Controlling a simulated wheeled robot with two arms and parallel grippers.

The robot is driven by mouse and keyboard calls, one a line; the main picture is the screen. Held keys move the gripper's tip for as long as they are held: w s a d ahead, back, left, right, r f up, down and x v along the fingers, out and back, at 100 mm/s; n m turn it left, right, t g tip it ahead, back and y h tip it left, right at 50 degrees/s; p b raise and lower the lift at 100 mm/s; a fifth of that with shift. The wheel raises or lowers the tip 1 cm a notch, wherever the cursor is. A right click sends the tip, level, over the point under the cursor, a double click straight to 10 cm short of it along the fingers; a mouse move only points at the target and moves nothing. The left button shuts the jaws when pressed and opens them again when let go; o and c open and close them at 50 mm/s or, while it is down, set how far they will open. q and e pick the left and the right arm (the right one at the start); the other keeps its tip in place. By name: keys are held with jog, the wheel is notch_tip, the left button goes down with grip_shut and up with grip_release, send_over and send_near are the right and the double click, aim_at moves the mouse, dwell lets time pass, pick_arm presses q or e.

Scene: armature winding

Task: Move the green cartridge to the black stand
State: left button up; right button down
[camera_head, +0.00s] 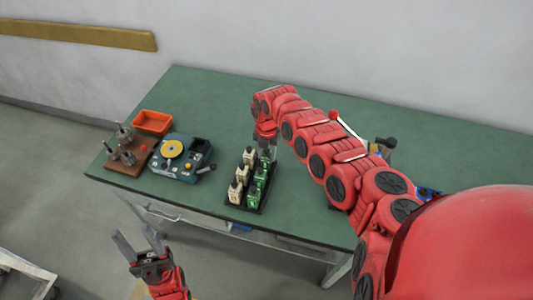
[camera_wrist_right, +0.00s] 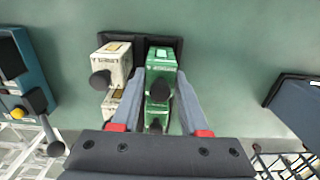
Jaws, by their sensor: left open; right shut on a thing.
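A black rack (camera_head: 238,206) on the table holds a row of cream cartridges (camera_head: 241,174) and a row of green cartridges (camera_head: 254,197). My right gripper (camera_head: 268,147) points down at the rack's far end. In the right wrist view, its fingers (camera_wrist_right: 161,76) are shut on the sides of the far green cartridge (camera_wrist_right: 161,62), beside a cream cartridge (camera_wrist_right: 110,62). I cannot tell whether the held cartridge is clear of the rack. My left gripper (camera_head: 138,243) is open and empty, off the table's front edge. No separate black stand is clearly identifiable.
At the table's left are an orange bin (camera_head: 152,122), a brown board with metal posts (camera_head: 124,158) and a blue machine with a yellow disc (camera_head: 180,158). A dark tray-like object (camera_wrist_right: 296,104) shows right in the wrist view. My right arm hides much of the table's right side.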

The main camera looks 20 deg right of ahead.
jog(key=shift+f+b, duration=0.45)
jog(key=shift+f, duration=0.1)
jog(key=shift+c, duration=1.7)
grip_release()
jog(key=shift+r+p, duration=1.45)
jog(key=shift+r, duration=0.85)
